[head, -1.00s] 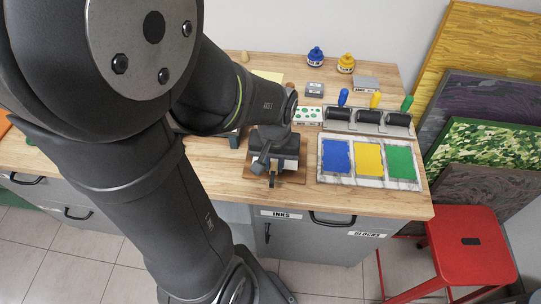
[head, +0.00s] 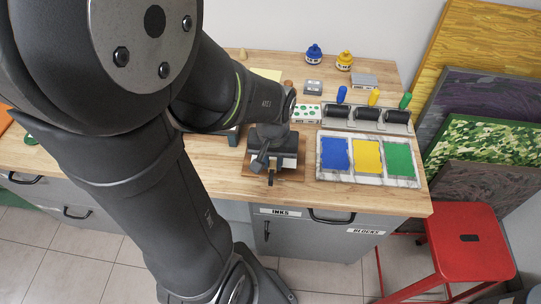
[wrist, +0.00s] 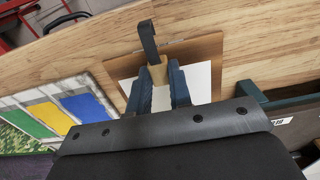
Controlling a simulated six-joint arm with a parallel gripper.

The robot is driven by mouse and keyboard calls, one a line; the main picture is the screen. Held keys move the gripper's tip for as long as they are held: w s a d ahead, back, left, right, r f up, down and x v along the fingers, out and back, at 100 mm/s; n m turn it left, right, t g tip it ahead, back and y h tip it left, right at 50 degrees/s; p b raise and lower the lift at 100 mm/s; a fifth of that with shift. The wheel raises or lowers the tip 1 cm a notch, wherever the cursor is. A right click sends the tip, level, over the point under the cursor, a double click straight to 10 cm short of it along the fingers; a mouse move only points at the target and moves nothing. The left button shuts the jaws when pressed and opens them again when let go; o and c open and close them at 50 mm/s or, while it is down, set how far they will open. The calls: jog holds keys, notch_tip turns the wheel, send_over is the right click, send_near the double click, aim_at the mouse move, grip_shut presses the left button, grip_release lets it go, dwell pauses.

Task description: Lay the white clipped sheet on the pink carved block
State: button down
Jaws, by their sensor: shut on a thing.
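My gripper (wrist: 160,88) points down at the front middle of the bench. It is shut on a small tan clip (wrist: 158,72) between its two dark fingers. The white sheet (wrist: 201,84) shows beside and behind the fingers in the wrist view, above a brown board (wrist: 190,48). In the head view only a thin white strip of the sheet (head: 289,163) shows beneath my gripper. The brown board also shows there (head: 293,173). I cannot make out the pink carved block; the sheet and gripper cover that spot. Whether the sheet touches what is beneath it cannot be told.
A dark upright lever-like piece (wrist: 148,40) stands by the clip. An ink tray (head: 368,181) with blue, yellow and green lies to the right, with a roller rack (head: 367,130) behind it. Ink bottles (head: 314,55) stand at the back. A red stool (head: 470,245) is front right.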

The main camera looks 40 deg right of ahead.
jog(key=c, duration=1.2)
grip_release()
jog(key=shift+c, duration=0.2)
jog(key=shift+r, duration=0.1)
jog(key=shift+r, duration=3.9)
jog(key=shift+f, duration=3.9)
jog(key=shift+r, duration=0.1)
